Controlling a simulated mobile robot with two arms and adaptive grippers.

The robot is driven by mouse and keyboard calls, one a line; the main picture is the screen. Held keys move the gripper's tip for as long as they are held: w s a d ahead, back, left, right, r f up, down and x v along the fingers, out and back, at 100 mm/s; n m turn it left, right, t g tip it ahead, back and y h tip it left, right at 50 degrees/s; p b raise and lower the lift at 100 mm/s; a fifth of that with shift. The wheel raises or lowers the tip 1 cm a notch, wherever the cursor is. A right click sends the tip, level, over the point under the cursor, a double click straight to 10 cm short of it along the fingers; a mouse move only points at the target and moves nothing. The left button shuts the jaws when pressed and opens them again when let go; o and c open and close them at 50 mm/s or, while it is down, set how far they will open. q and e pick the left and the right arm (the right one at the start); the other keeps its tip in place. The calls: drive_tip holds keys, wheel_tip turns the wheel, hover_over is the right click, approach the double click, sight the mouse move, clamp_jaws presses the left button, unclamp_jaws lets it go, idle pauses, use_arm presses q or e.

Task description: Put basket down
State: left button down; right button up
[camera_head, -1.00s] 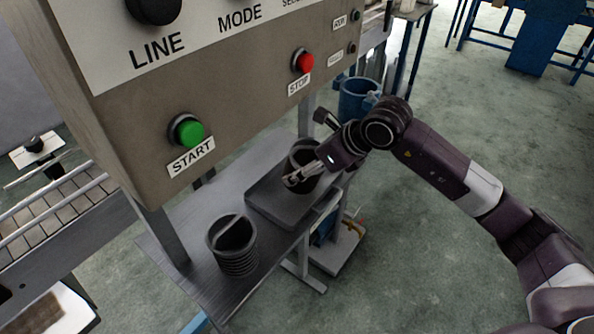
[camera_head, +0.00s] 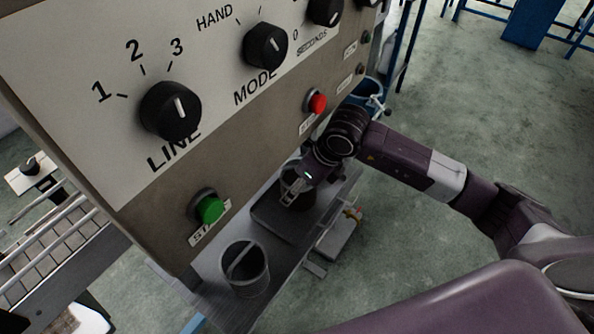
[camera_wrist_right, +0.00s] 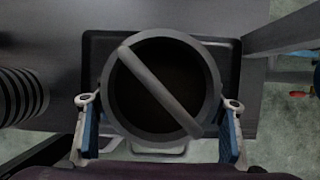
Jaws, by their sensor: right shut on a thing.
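The basket (camera_wrist_right: 160,85) is a dark round pot with a flat bar across its open top. In the right wrist view it sits between the two fingers of my right gripper (camera_wrist_right: 160,132), which is shut on it. In the head view the right gripper (camera_head: 291,196) partly hides this basket (camera_head: 288,178). The basket is over the dark square tray (camera_head: 270,218) on the metal shelf; whether it touches the tray floor I cannot tell. The tray rim (camera_wrist_right: 92,55) also shows around it in the wrist view. My left gripper is not in view.
A second, ribbed basket (camera_head: 244,272) stands on the shelf (camera_head: 215,262) at the front left. The control panel (camera_head: 240,140) with knobs and buttons overhangs the shelf closely. A blue bin (camera_head: 368,92) is behind my arm. Open floor lies to the right.

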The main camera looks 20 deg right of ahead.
drive_tip(key=shift+d+f, duration=0.35)
drive_tip(key=o, duration=1.1)
drive_tip(key=shift+o, duration=1.4)
drive_tip(key=shift+s+a+r, duration=0.1)
drive_tip(key=shift+a, duration=0.1)
drive_tip(key=shift+o, duration=0.3)
drive_tip(key=shift+a, duration=0.1)
drive_tip(key=shift+d+r, duration=0.3)
drive_tip(key=b+v, duration=0.1)
drive_tip(key=v, duration=0.3)
drive_tip(key=shift+s+d+r+b, duration=0.1)
drive_tip(key=shift+s+r+b, duration=0.1)
drive_tip(key=shift+b, duration=0.2)
use_arm(q)
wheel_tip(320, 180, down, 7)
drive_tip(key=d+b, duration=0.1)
drive_tip(key=b, duration=0.4)
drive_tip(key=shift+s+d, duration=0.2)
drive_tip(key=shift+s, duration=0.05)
use_arm(e)
drive_tip(key=s+d, duration=0.7)
drive_tip(key=s, duration=0.2)
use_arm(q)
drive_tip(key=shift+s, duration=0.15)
use_arm(e)
drive_tip(key=shift+s+f, duration=0.1)
drive_tip(key=shift+s, duration=0.1)
